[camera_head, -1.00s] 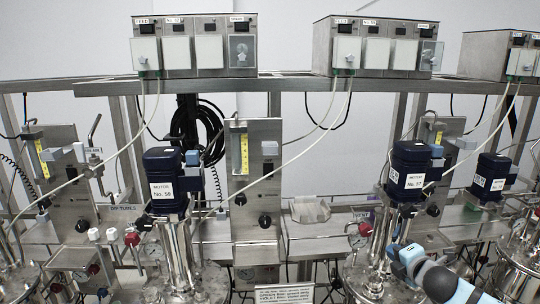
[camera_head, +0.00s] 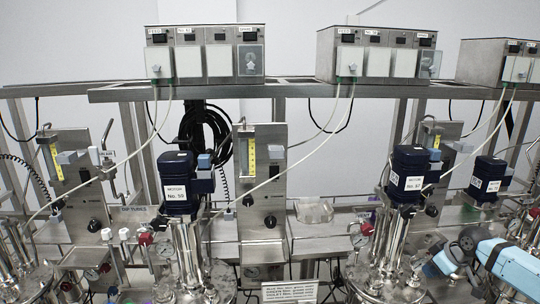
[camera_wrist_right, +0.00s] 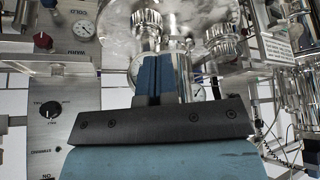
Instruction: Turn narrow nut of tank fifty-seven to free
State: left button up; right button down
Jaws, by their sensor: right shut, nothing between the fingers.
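Tank fifty-seven (camera_head: 385,262) is the shiny metal vessel at the right in the head view, under the dark blue motor labelled No. 57 (camera_head: 408,172). My right gripper (camera_head: 442,264) is just right of the tank's top fittings. In the right wrist view its blue fingers (camera_wrist_right: 154,78) are shut together with nothing between them. Beyond them are metal fittings with a ribbed knob (camera_wrist_right: 148,20) at the top and a second ribbed knob (camera_wrist_right: 221,36) to the right. I cannot tell which fitting is the narrow nut. My left gripper is not in view.
Another tank with motor No. 58 (camera_head: 177,182) stands left of centre. Pressure gauges, a red knob (camera_wrist_right: 42,40) and a black dial panel (camera_wrist_right: 50,110) surround the fingers in the wrist view. A sign (camera_head: 290,291) stands between the tanks. Cables hang from the control boxes (camera_head: 206,50).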

jog(key=b, duration=0.5)
send_over(415, 287)
jog(key=s+d, duration=0.2)
notch_tip(415, 287, down, 5)
jog(key=shift+s+a+r, duration=0.1)
jog(key=shift+s+r, duration=0.05)
jog(key=shift+r, duration=0.05)
notch_tip(415, 287, down, 2)
jog(key=shift+f, duration=0.1)
jog(key=shift+p, duration=0.4)
